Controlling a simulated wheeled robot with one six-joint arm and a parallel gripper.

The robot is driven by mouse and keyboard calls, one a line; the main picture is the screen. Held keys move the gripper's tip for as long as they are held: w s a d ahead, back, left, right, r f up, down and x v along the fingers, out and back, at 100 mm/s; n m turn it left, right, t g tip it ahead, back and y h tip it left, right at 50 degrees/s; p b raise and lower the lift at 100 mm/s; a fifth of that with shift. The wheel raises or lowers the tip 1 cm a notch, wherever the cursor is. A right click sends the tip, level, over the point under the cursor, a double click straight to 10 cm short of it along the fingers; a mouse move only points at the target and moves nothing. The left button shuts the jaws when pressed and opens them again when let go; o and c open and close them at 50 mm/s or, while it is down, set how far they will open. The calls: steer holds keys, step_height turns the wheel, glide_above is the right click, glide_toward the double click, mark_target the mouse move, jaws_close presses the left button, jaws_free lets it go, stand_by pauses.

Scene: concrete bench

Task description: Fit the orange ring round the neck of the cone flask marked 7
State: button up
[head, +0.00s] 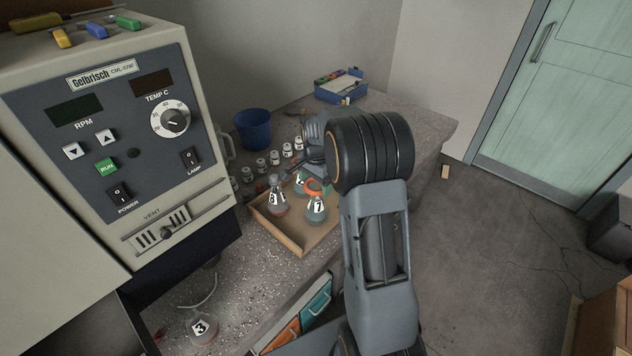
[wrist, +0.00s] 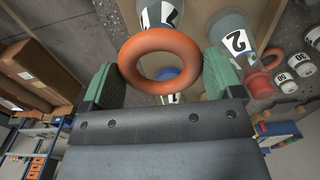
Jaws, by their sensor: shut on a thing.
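The orange ring (head: 313,186) shows in the head view right at the top of the cone flask marked 7 (head: 317,210), overlapping its neck. In the wrist view my gripper (wrist: 158,72) is shut on the ring (wrist: 133,75), its green pads on either side. The ring's hole shows only things beyond it, with no neck clearly through it. A flask with a partly cut-off label (wrist: 160,14) lies beyond the ring; I cannot read its number surely. In the head view my arm hides most of the gripper, and the ring's height over the neck is hard to tell.
A shallow tray (head: 297,249) holds flask 7, a flask marked 8 (head: 277,200) and a flask marked 2 (wrist: 235,42). Several small white-labelled jars (head: 262,166) stand behind, near a blue bucket (head: 253,129). A flask marked 3 (head: 202,329) stands at the front.

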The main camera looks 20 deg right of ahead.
steer(key=shift+f+b, duration=2.05)
steer(key=shift+f, duration=1.2)
steer(key=o, duration=0.8)
steer(key=shift+r, duration=0.1)
steer(key=shift+r, duration=0.1)
steer(key=shift+r+p, duration=3.55)
steer(key=shift+r, duration=0.9)
